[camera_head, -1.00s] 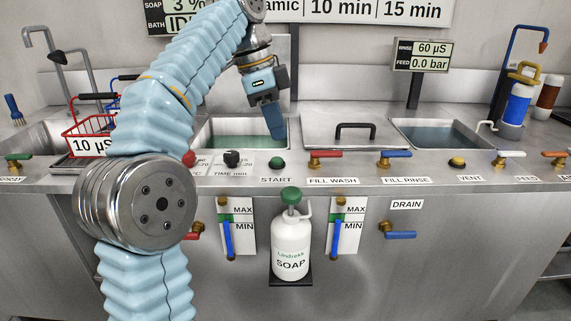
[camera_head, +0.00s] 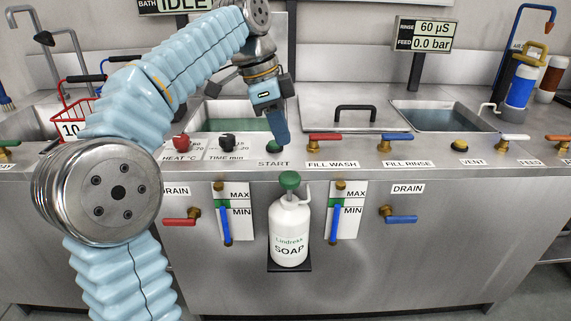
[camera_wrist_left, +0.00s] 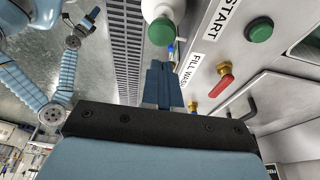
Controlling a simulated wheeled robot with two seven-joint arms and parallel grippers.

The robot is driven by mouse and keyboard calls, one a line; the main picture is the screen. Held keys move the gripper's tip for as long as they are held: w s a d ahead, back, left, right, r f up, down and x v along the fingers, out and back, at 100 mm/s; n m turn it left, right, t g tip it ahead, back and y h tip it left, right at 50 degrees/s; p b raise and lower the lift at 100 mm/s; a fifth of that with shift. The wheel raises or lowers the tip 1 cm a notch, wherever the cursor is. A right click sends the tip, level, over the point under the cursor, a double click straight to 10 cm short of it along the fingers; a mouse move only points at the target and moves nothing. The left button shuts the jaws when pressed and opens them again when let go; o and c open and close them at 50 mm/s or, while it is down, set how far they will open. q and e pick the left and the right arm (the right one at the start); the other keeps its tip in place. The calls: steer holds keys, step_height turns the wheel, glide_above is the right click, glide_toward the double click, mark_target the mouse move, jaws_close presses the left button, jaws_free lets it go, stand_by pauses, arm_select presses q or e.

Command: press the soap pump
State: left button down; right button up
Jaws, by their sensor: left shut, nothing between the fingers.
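The soap bottle (camera_head: 290,238) is white with a green pump head (camera_head: 290,181) on top and stands upright on a small dark ledge at the front panel. In the left wrist view the green pump head (camera_wrist_left: 161,31) shows just beyond my fingertips, with part of the white bottle (camera_wrist_left: 160,8). My left gripper (camera_head: 282,143) is shut and empty, fingers pointing down, above the pump head and apart from it in the head view. It partly covers the green START button (camera_head: 272,146). The shut fingers also show in the left wrist view (camera_wrist_left: 160,64). My right gripper is in neither view.
Close by are the red FILL WASH handle (camera_head: 325,137), the blue FILL RINSE handle (camera_head: 396,137) and knobs along the counter edge. Level gauges (camera_head: 224,215) flank the bottle. A red drain handle (camera_head: 179,222) and a blue one (camera_head: 400,219) stick out below.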

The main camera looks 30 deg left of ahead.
mark_target(286, 177)
arm_select(q)
steer(key=x, duration=0.5)
steer(key=a+b+x, duration=0.1)
steer(key=x, duration=0.1)
steer(key=shift+s+d+f, duration=0.1)
steer(key=shift+s+f, duration=0.15)
steer(key=shift+f, duration=0.1)
steer(key=shift+f+b, duration=1)
steer(key=shift+f, duration=0.45)
steer(key=shift+s, duration=0.1)
